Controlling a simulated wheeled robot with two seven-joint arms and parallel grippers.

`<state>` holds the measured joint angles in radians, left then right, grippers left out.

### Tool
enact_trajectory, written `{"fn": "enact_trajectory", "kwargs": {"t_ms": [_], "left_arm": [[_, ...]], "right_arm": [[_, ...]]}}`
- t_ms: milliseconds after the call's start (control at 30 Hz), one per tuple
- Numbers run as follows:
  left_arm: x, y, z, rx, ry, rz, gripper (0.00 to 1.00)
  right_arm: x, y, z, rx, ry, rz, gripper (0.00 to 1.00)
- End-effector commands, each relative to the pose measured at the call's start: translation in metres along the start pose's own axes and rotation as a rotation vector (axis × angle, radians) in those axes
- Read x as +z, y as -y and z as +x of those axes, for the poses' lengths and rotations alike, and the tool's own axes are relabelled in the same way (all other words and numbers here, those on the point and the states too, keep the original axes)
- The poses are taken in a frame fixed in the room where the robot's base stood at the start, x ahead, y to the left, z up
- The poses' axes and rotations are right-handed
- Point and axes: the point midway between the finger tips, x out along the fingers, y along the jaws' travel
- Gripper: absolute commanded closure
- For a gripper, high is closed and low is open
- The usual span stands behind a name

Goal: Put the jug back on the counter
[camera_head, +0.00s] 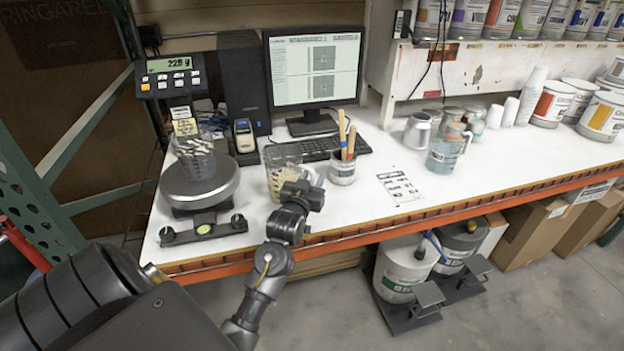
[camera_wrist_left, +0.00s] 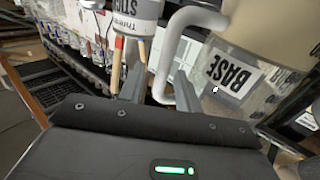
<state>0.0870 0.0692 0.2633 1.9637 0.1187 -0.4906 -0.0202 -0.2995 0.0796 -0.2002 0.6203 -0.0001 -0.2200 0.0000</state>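The clear jug (camera_head: 283,180) with pale contents stands on the white counter (camera_head: 350,205) in front of the keyboard. In the left wrist view the jug (camera_wrist_left: 285,100) is at the right, with an upside-down BASE label and a pale handle (camera_wrist_left: 165,65). My left gripper (camera_head: 300,192) is at the jug's near right side. In the wrist view its fingers (camera_wrist_left: 158,92) stand apart on either side of the handle, with a gap showing at the left finger. The gripper partly hides the jug in the head view. My right gripper is not in view.
A scale (camera_head: 200,187) bearing a clear cup (camera_head: 196,158) stands left of the jug. A cup of stir sticks (camera_head: 342,168) is close right of it. The keyboard (camera_head: 318,148) is behind. A paper sheet (camera_head: 402,188) and a blue-tinted jug (camera_head: 442,157) lie further right.

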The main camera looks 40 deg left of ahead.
Motion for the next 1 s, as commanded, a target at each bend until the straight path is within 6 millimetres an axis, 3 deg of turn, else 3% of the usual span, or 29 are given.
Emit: {"fn": "enact_trajectory", "kwargs": {"t_ms": [267,700,1000], "left_arm": [[-0.001,0.000,-0.008,0.000,0.001,0.000,0.66],[-0.001,0.000,-0.095,0.000,0.000,0.000,0.66],[-0.003,0.000,-0.119,0.000,0.000,0.000,0.66]], "right_arm": [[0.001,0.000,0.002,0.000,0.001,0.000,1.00],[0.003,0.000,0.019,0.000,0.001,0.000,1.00],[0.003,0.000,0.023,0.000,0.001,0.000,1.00]]}}
